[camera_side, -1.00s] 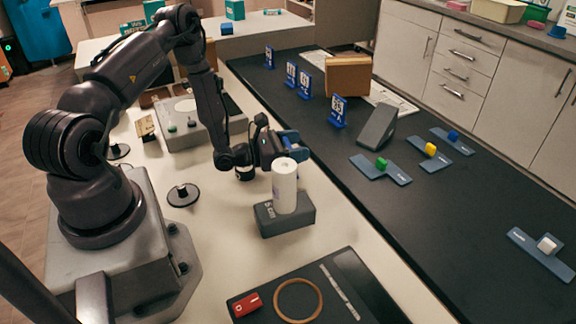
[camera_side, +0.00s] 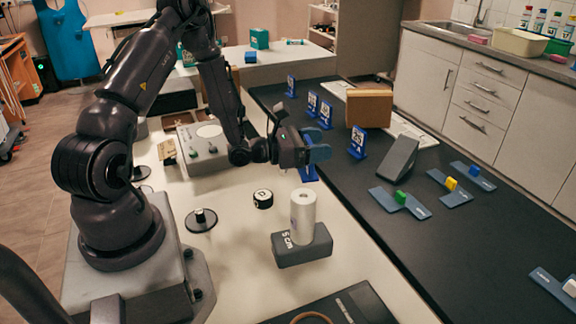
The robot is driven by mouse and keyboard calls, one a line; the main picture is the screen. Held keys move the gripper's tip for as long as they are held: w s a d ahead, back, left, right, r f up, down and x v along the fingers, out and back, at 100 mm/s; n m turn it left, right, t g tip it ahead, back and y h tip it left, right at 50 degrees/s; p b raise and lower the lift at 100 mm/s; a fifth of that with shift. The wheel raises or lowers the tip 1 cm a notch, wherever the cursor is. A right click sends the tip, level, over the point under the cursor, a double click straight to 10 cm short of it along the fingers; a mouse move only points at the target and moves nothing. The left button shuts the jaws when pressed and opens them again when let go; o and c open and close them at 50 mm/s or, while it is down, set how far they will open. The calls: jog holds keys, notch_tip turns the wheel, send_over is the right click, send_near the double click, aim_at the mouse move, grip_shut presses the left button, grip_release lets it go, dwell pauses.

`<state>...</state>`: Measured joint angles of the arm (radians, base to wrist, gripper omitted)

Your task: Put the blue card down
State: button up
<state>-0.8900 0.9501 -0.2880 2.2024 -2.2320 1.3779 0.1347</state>
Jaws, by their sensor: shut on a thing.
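My gripper (camera_side: 318,153) is shut on a small blue card (camera_side: 309,174), which shows only in part below the fingers. The fingers hide the rest of it. The gripper holds it above the near edge of the black table strip, behind and above a white cylinder (camera_side: 303,217). Several other blue cards with white markings stand upright on the black surface farther back, the nearest of them (camera_side: 357,142) to the right of my gripper.
The cylinder stands on a grey "5 cm" block (camera_side: 302,248). A black-and-white puck (camera_side: 263,199) sits left of it. A grey wedge (camera_side: 398,158) and a brown box (camera_side: 368,107) stand on the black table (camera_side: 400,240), whose front right is largely bare.

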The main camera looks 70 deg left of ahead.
jog(key=s+d+r+m+g+h, duration=0.15)
jog(key=d+r+m+h, duration=0.45)
jog(key=d, duration=0.8)
jog(key=s+d+m+g+h, duration=0.6)
jog(key=s+d+g+h, duration=0.15)
jog(key=g, duration=0.25)
jog(key=s+a+f+m+g+y, duration=0.25)
jog(key=s+m+g, duration=0.35)
jog(key=s+g, duration=0.3)
jog(key=s+a+f+m+g+y, duration=0.1)
jog(key=s+f+m+g+y, duration=0.15)
jog(key=s+m+g, duration=0.6)
jog(key=a+r+m+t+y, duration=0.1)
jog(key=a+m+t+y, duration=0.1)
jog(key=a+m+y, duration=0.95)
jog(key=a+r+m+t+y, duration=0.2)
jog(key=a+m+y, duration=0.85)
jog(key=y, duration=0.65)
jog(key=shift+n+t, duration=0.3)
jog(key=shift+n, duration=0.45)
jog(key=shift+w+a+f, duration=1.4)
jog(key=shift+a+f, duration=0.7)
jog(key=shift+f, duration=0.1)
jog(key=shift+w+a+f, duration=1.35)
jog(key=shift+a+f, duration=0.8)
jog(key=shift+w+a+f, duration=1.4)
jog(key=shift+a+f, duration=0.7)
jog(key=shift+f, duration=0.1)
